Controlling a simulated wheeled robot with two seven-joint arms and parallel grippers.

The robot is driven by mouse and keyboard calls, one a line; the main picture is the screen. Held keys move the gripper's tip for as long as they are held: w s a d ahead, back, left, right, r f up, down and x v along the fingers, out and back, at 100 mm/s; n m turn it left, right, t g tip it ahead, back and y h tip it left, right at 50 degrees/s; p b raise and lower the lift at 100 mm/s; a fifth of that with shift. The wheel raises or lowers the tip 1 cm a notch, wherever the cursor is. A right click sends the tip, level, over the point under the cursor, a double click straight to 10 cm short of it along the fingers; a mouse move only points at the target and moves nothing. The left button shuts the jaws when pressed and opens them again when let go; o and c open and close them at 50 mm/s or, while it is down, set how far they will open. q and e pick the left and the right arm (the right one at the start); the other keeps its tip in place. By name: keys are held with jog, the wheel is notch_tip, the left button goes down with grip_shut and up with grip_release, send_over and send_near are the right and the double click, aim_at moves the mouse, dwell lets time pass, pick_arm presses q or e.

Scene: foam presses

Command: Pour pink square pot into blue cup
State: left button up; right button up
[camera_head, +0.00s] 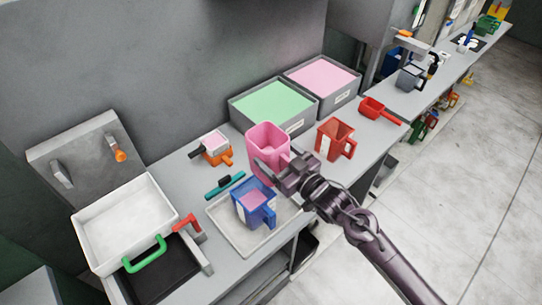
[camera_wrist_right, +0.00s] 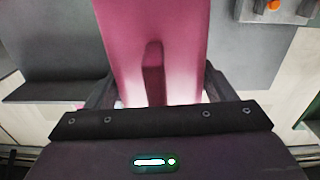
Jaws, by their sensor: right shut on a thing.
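The pink square pot (camera_head: 266,143) is held by my right gripper (camera_head: 291,172), which is shut on its handle side. The pot is close to upright, above and just behind the blue cup. In the right wrist view the pink pot (camera_wrist_right: 152,40) fills the middle, between the dark fingers. The blue cup (camera_head: 250,207) stands on a pale tray (camera_head: 222,225), and pink material shows inside it. The pot's inside is only partly visible, so I cannot tell how much it holds. My left gripper is not in view.
A red square cup (camera_head: 335,138) stands right of the pot. Bins of green (camera_head: 272,105) and pink (camera_head: 322,75) material are behind. A teal tool (camera_head: 225,185) and orange-handled item (camera_head: 215,149) lie left. A white basin (camera_head: 120,220) is at far left.

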aim_at(278, 171)
jog(key=shift+n, duration=0.3)
jog(key=shift+w+d+f+n, duration=0.25)
jog(key=shift+f+n, duration=0.05)
jog(key=shift+n, duration=0.2)
jog(key=shift+f+b, duration=0.1)
jog(key=shift+b, duration=0.3)
jog(key=shift+d+f+n+b, duration=0.15)
jog(key=shift+n+b, duration=0.25)
jog(key=shift+n, duration=0.2)
jog(key=shift+w+d+f+n+b, duration=0.15)
jog(key=shift+n+b, duration=0.4)
jog(key=shift+n, duration=0.3)
jog(key=shift+w+d+n+b, duration=0.1)
jog(key=shift+n+b, duration=0.45)
jog(key=shift+n, duration=0.3)
jog(key=shift+d+f+n+b, duration=0.1)
jog(key=shift+f+n+b, duration=0.1)
jog(key=shift+n+b, duration=0.4)
jog(key=shift+f+n+b, duration=0.2)
jog(key=shift+n+b, duration=0.3)
jog(key=shift+n, duration=0.2)
jog(key=shift+f+n+b, duration=0.55)
jog(key=shift+n+b, duration=0.35)
jog(key=shift+n, duration=0.05)
jog(key=shift+f+n+b, duration=0.5)
jog(key=shift+n+b, duration=0.4)
jog(key=shift+n, duration=0.05)
